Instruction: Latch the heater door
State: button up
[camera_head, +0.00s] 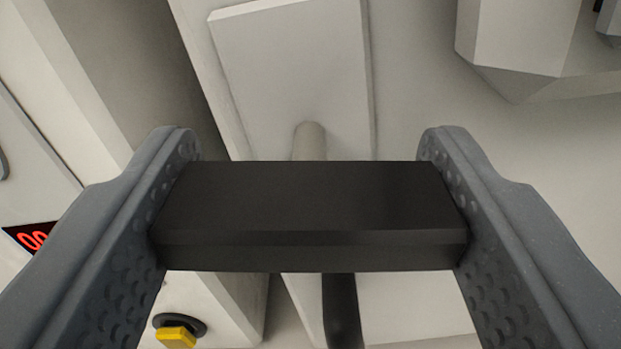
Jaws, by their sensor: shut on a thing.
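My gripper (310,205) is shut on a black rectangular handle (310,205), with one grey dimpled finger pressed against each end of it. The handle lies level across the picture. A short light-coloured shaft (309,141) shows behind its upper edge, running to a pale raised plate (290,70). The plate sits on a light grey panel (415,110), which looks like the heater door. A dark rod (342,312) shows below the handle. The handle hides the middle of the plate. I cannot tell from this view whether the latch is engaged.
A red digital display (32,236) and a yellow knob (175,336) on a dark base are at the lower left. A faceted pale housing (520,45) juts out at the upper right. A shadowed recess (130,70) runs along the left of the plate.

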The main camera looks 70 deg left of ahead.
jog(key=shift+m, duration=0.3)
jog(key=m+b, duration=0.1)
jog(key=m, duration=0.1)
jog(key=shift+d+m, duration=0.1)
jog(key=shift+m, duration=0.3)
jog(key=m+p, duration=0.1)
jog(key=m, duration=0.3)
jog(key=shift+m, duration=0.3)
jog(key=m+p, duration=0.2)
jog(key=m, duration=0.2)
jog(key=shift+r, duration=0.1)
jog(key=shift+m+p, duration=1.15)
jog(key=shift+m, duration=0.75)
jog(key=shift+f, duration=0.2)
jog(key=o, duration=1)
jog(key=shift+w, duration=0.1)
